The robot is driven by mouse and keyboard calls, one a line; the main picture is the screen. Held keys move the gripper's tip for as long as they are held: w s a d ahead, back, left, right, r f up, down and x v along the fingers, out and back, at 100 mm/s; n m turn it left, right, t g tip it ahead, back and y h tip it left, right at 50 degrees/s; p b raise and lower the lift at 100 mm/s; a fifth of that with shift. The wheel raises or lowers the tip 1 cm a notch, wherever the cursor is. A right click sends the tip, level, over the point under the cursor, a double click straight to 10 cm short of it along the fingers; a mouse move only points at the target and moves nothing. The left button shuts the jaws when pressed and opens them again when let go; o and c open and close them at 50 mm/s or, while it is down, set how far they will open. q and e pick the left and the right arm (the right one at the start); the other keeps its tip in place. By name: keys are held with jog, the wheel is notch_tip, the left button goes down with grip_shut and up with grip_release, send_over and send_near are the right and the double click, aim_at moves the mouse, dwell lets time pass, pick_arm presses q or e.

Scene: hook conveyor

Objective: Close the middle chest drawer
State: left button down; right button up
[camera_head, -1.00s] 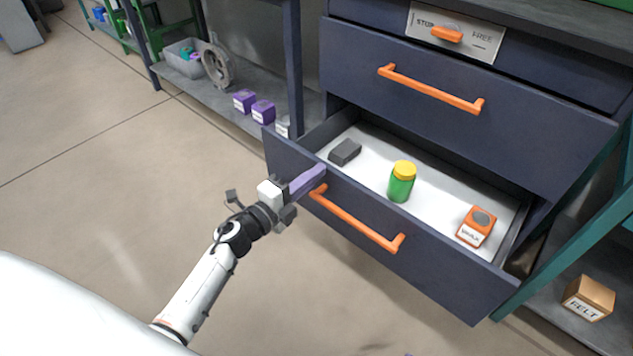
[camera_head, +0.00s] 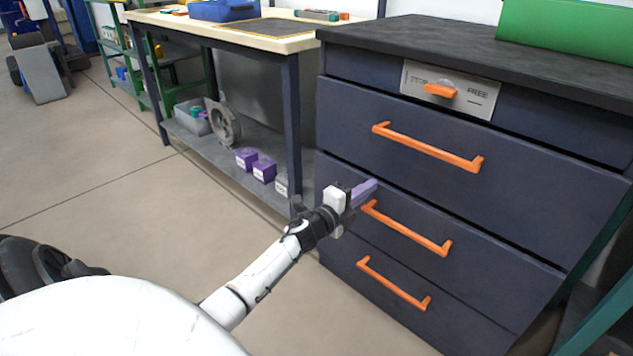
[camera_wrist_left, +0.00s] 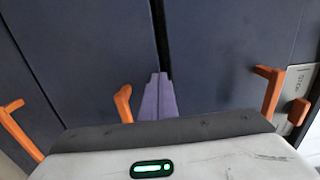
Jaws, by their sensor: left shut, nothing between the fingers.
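The chest (camera_head: 330,122) stands on the right with dark blue drawer fronts and orange handles. The middle drawer (camera_head: 490,272), with its orange handle (camera_head: 405,229), looks flush or nearly flush with the fronts around it. Its inside is hidden. My left gripper (camera_head: 366,190) is shut and empty, its purple fingers at the upper left part of this drawer's front, beside the handle's left end. In the left wrist view the purple fingers (camera_wrist_left: 158,98) point at the dark seam between two fronts, next to an orange handle (camera_wrist_left: 123,103). I cannot tell whether they touch. My right gripper is out of view.
A larger drawer's handle (camera_head: 427,148) juts out above, and a lower handle (camera_head: 392,284) below. A workbench (camera_head: 292,125) with purple boxes (camera_head: 255,164) on its shelf stands left of the chest. The floor (camera_head: 120,215) in front is clear.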

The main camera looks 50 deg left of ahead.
pick_arm(q)
jog(key=shift+w+a+r, duration=0.1)
jog(key=shift+w+r, duration=0.2)
jog(key=shift+w, duration=0.35)
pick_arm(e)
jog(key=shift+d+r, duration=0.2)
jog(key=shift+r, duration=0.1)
pick_arm(q)
jog(key=s+p, duration=0.4)
jog(key=s, duration=1)
jog(key=shift+s+d+f, duration=0.25)
jog(key=shift+d+f, duration=0.05)
jog(key=shift+d, duration=0.05)
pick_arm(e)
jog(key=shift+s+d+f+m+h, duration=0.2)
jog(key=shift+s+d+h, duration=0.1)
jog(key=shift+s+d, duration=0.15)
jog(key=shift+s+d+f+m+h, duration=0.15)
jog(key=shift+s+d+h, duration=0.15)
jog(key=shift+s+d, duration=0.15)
